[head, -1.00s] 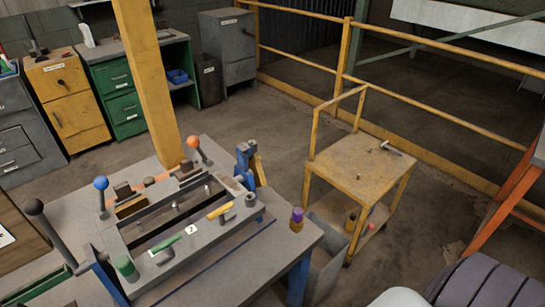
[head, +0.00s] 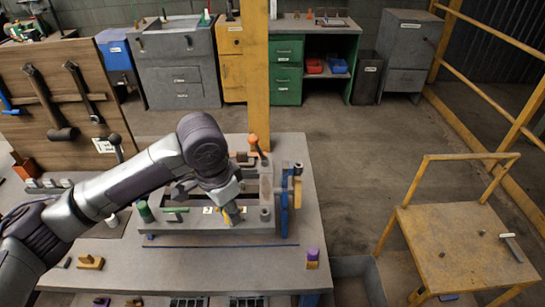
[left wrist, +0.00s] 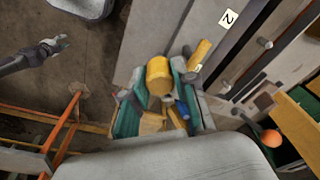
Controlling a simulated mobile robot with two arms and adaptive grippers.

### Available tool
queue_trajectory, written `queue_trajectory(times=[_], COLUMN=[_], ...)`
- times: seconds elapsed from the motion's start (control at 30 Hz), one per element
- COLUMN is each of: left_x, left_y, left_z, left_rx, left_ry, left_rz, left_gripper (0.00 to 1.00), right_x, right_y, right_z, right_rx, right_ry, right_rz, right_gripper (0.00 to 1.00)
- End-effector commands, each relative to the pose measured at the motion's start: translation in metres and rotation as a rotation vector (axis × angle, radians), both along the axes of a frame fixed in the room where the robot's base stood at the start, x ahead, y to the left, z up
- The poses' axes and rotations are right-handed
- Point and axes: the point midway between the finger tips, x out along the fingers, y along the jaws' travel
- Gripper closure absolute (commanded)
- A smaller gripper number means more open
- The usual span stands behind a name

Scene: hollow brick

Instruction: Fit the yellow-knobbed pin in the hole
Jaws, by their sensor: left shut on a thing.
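My left gripper (head: 232,212) is over the right part of the grey fixture (head: 180,226) on the workbench. In the left wrist view, my left gripper (left wrist: 155,95) is shut on the yellow knob (left wrist: 159,75) of the pin. The pin's shank is hidden, so I cannot tell whether it is in a hole. A grey collar (head: 266,213) stands at the fixture's right end. My right gripper (left wrist: 52,46) seems to show small at the left wrist view's upper left; its jaws are unclear.
A purple-topped yellow pin (head: 313,257) stands at the bench's right. A yellow cart (head: 455,245) stands beyond it. The bench front has bare room.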

Motion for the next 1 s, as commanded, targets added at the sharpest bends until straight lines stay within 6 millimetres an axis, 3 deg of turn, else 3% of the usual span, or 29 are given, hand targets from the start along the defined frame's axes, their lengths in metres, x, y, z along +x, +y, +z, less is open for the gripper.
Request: queue_trajectory(times=[0.03, 0.1, 0.2, 0.37, 0.67, 1.0], left_x=[0.013, 0.026, 0.039, 0.050, 0.053, 0.053], left_y=[-0.018, -0.038, -0.060, -0.079, -0.083, -0.082], left_z=[0.021, 0.033, 0.046, 0.057, 0.048, 0.018], left_rx=[-0.002, 0.000, 0.001, 0.001, 0.002, 0.001], left_ry=[0.000, 0.001, 0.003, 0.005, 0.005, 0.004], left_rz=[-0.113, -0.264, -0.437, -0.599, -0.644, -0.642], left_gripper=[1.00, 1.00, 1.00, 1.00, 1.00, 1.00], right_x=[-0.001, -0.001, -0.001, -0.002, -0.001, -0.001], right_y=[0.008, 0.018, 0.032, 0.041, 0.024, 0.020], right_z=[0.018, 0.026, 0.036, 0.043, 0.033, 0.001], right_rx=[0.010, 0.023, 0.039, 0.050, 0.029, 0.025], right_ry=[0.001, 0.002, 0.001, 0.002, 0.001, 0.001], right_rz=[-0.002, -0.004, -0.002, 0.001, -0.002, -0.005], right_gripper=[0.60, 0.60, 0.60, 0.60, 0.60, 0.60])
